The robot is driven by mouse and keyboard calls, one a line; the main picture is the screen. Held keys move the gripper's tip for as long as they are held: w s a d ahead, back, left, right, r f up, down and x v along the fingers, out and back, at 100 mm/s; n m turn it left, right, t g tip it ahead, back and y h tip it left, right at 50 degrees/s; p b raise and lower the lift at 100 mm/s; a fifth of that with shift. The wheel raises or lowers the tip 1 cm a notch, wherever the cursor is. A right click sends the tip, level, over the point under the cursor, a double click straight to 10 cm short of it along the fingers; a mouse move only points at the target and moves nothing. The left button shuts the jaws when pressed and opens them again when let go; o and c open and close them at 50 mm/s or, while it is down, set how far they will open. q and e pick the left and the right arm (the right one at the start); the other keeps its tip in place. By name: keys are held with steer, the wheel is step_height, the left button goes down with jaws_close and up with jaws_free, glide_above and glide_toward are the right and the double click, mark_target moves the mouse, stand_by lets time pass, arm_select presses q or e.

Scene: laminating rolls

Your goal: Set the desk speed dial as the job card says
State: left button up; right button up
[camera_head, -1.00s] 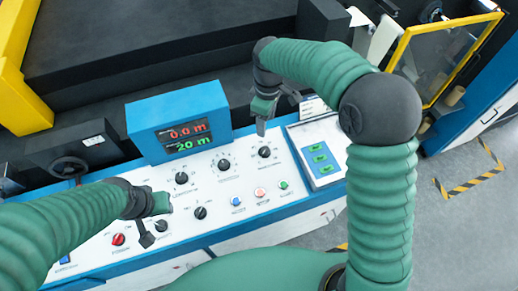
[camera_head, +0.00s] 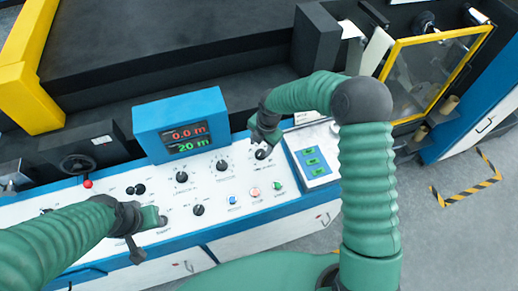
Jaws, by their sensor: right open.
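The white control desk (camera_head: 215,226) carries a row of black dials: a left one (camera_head: 182,177), a middle one (camera_head: 222,165) and a right one (camera_head: 261,154). Their small labels are too blurred to read surely. My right gripper (camera_head: 265,138) is open at the right dial, its fingers pointing down just above or around it; I cannot tell whether they touch. The fingers partly hide this dial. My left gripper (camera_head: 150,228) hangs over the left part of the desk, away from these dials; its jaws are unclear. A white card (camera_head: 306,117) lies behind the desk's right end, unreadable.
A blue display box (camera_head: 182,124) shows 0.0 m in red and 20 m in green. Blue, red and green buttons (camera_head: 255,192) sit in front of the dials. A panel with green switches (camera_head: 312,162) is on the right. Another black knob (camera_head: 198,210) stands nearer me.

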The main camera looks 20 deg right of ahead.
mark_target(262, 151)
steer(key=f, duration=0.3)
steer(key=d+f, duration=0.1)
steer(key=shift+w+f+p, duration=0.35)
steer(key=shift+w+f, duration=0.05)
steer(key=shift+w+d+f, duration=0.1)
steer(key=shift+f, duration=0.15)
steer(key=shift+a+r, duration=0.1)
steer(key=shift+a, duration=0.35)
steer(key=shift+c, duration=0.3)
steer(key=shift+a, duration=0.25)
steer(key=c, duration=0.5)
steer(key=shift+d, duration=0.15)
steer(key=c, duration=0.4)
arm_select(q)
steer(key=shift+s+d+r, duration=0.1)
steer(key=shift+d+r, duration=0.35)
steer(key=shift+r, duration=0.15)
arm_select(e)
steer(key=shift+d, duration=0.2)
jaws_close()
